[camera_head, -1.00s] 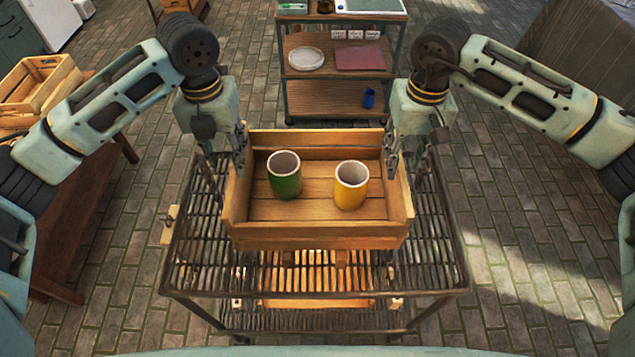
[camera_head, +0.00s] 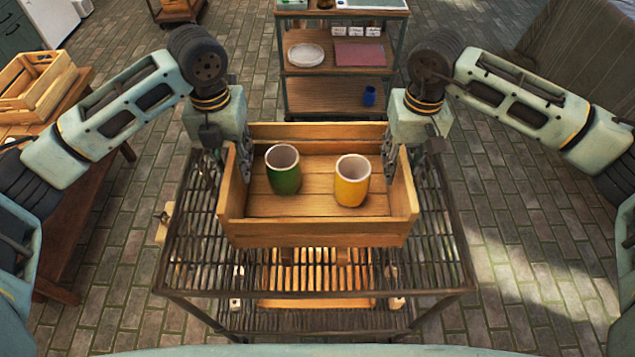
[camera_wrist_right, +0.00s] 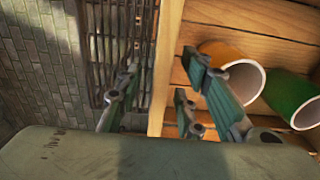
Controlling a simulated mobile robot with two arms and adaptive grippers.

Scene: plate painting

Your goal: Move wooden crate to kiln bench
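The wooden crate (camera_head: 315,234) sits upright on a dark metal slatted rack (camera_head: 440,262) in front of me. A green cup (camera_head: 284,178) and a yellow cup (camera_head: 352,189) stand inside it; both also show in the right wrist view, green (camera_wrist_right: 290,95) and yellow (camera_wrist_right: 222,58). My left gripper (camera_head: 230,163) is at the crate's left wall, fingers apart around its top edge. My right gripper (camera_head: 400,165) is at the right wall. In the right wrist view its open fingers (camera_wrist_right: 165,85) straddle that wall, with a gap visible outside. Which bench is the kiln bench is unclear.
A shelf trolley (camera_head: 333,82) with a plate and a blue cup stands beyond the rack. A wooden table (camera_head: 75,245) with another crate (camera_head: 38,88) stands at the left. Brick floor (camera_head: 535,240) is open at the right.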

